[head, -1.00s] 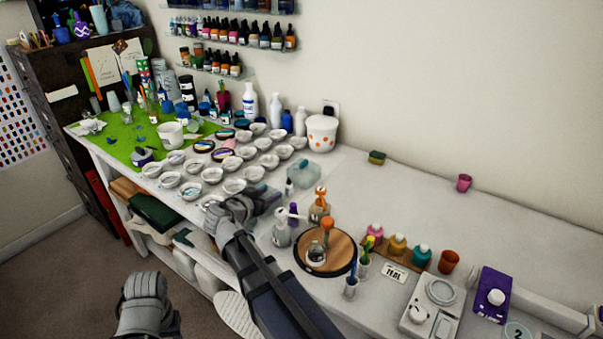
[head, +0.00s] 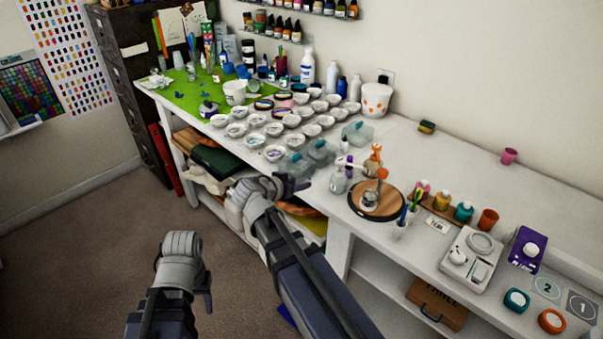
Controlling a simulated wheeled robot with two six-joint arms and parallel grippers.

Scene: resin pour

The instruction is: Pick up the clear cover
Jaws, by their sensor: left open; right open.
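Clear covers with teal handles stand along the bowls' right side: one clear cover (head: 357,133) at the back, a second clear cover (head: 320,151) in front of it, and a third clear cover (head: 294,165) near the table's front edge. I cannot tell which one the task means. My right gripper (head: 290,184) is open and empty, just in front of the table edge in the picture, below the nearest cover and apart from it. My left gripper (head: 184,282) is open and empty over the floor, well away from the table.
Rows of white bowls (head: 275,153) fill the table left of the covers. A round wooden board (head: 376,201) with a jar, small bottles and a scale (head: 470,256) stand to the right. The back right of the white table (head: 440,160) is mostly clear.

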